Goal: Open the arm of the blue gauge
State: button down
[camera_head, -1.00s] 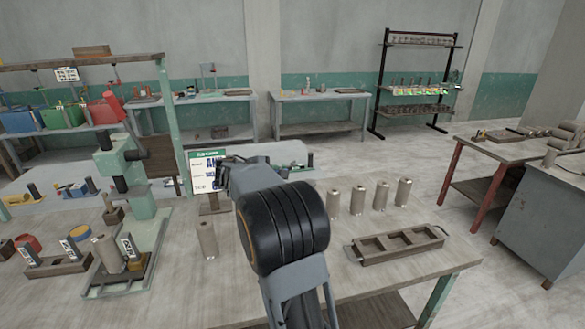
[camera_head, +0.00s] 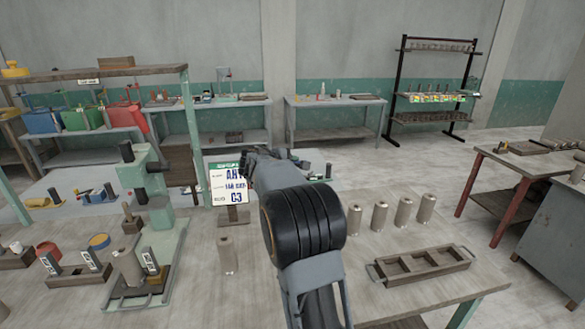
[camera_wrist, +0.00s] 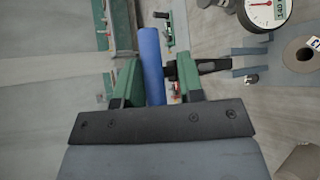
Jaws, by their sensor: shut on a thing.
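In the wrist view, a long blue bar (camera_wrist: 151,50) lies between the green fingertips of my gripper (camera_wrist: 155,82). The fingers are shut on it, and it runs away from the palm. I take it as the blue gauge's arm, though the gauge's body cannot be made out. A black part (camera_wrist: 200,68) is close to the right finger. A round white dial (camera_wrist: 262,12) with a red needle is at the upper right; whether it joins the bar is unclear. In the head view my gripper (camera_head: 258,165) is beside the sign board, and my arm hides what it holds.
A sign board (camera_head: 231,186) stands close to my gripper. A green press (camera_head: 150,190) is to the left. Open floor lies beyond.

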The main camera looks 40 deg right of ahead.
jog(key=shift+f, duration=0.25)
jog(key=c, duration=1.1)
grip_release()
jog(key=shift+w, duration=0.1)
jog(key=shift+o, duration=0.5)
jog(key=shift+w+d+f, duration=0.1)
jog(key=shift+w, duration=0.05)
jog(key=b+v, duration=0.3)
jog(key=v, duration=1.1)
